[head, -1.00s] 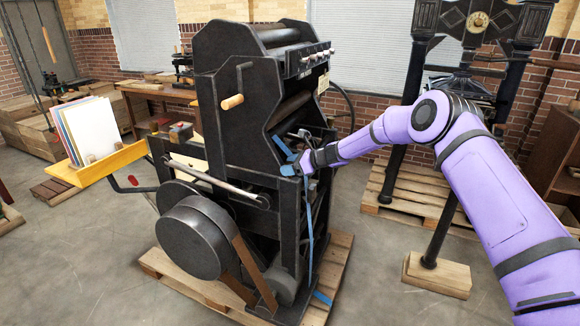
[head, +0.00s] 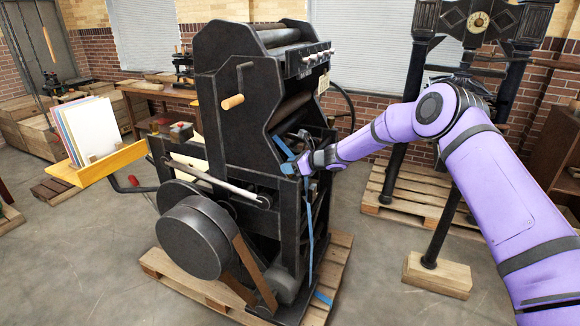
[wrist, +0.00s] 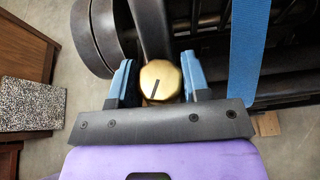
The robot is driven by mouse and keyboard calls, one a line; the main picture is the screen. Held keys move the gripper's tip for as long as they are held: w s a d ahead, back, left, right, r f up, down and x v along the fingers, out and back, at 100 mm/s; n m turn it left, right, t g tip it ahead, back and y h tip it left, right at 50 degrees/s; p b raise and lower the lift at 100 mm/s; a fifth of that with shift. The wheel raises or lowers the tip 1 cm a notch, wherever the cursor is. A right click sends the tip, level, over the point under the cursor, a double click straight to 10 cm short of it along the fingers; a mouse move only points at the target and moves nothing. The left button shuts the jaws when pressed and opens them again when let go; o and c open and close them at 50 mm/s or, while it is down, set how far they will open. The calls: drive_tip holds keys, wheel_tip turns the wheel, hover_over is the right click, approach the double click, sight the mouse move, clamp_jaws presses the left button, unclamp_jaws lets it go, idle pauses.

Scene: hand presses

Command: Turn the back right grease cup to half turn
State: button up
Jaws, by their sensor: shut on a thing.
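A brass, faceted grease cup (wrist: 161,80) with a dark line mark on its cap sits between the two blue fingers of my gripper (wrist: 158,76) in the wrist view. The mark tilts a little right of straight up the picture. My gripper is shut on this cup, one finger on each side. In the head view my gripper (head: 298,166) is at the right side of the black press (head: 232,105); the cup cannot be made out there.
A blue strap (wrist: 249,60) hangs just right of the fingers in the wrist view. A wooden pallet (head: 335,262) lies under the press. A second press stands on another pallet (head: 400,205); floor between is clear.

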drive_tip(key=o, duration=0.9)
drive_tip(key=v, duration=1)
drive_tip(key=shift+s+d, duration=0.15)
drive_tip(key=shift+d, duration=0.2)
drive_tip(key=shift+r, duration=0.15)
